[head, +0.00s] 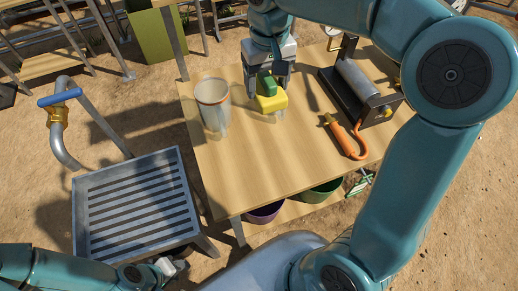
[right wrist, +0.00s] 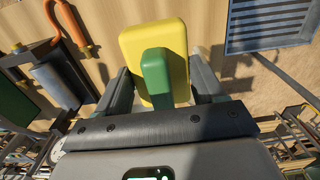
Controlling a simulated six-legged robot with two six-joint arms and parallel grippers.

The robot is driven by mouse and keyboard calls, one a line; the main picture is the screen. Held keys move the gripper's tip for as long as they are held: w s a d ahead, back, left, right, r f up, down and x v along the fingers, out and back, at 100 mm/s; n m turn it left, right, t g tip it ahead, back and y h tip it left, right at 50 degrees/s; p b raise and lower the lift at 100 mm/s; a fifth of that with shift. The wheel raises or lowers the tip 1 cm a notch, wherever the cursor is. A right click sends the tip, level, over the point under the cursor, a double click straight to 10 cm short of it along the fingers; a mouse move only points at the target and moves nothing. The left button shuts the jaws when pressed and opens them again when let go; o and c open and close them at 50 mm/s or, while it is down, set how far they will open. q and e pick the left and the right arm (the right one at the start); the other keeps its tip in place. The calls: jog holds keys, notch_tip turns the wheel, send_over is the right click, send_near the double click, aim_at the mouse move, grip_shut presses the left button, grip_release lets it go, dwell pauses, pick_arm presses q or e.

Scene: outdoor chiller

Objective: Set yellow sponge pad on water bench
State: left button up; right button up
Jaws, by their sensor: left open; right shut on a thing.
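The yellow sponge pad (head: 272,104), with a green grip on its back, is at the far part of the wooden table. My right gripper (head: 270,78) is shut on the green grip, which also shows between its fingers in the right wrist view (right wrist: 155,75). I cannot tell whether the pad touches the tabletop or hangs just above it. The water bench (head: 135,200) is a grey slatted stand with a blue-handled tap (head: 60,97), left of the table. It also shows at the upper right of the right wrist view (right wrist: 270,25). My left gripper (head: 168,268) is open and empty, low in front of the bench.
Purple (head: 265,212) and green (head: 322,191) buckets sit beneath. The bench's slatted top is clear.

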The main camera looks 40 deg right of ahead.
jog(key=f+b, duration=0.2)
jog(key=f, duration=0.6)
jog(key=f+b, duration=0.2)
jog(key=f, duration=0.5)
jog(key=f+b, duration=0.3)
jog(key=f, duration=0.5)
jog(key=shift+s+d+f, duration=0.1)
jog(key=shift+s+f, duration=0.15)
jog(key=shift+f, duration=0.05)
notch_tip(320, 180, down, 4)
jog(key=shift+f, duration=0.2)
jog(key=shift+f, duration=0.1)
jog(key=o, duration=1)
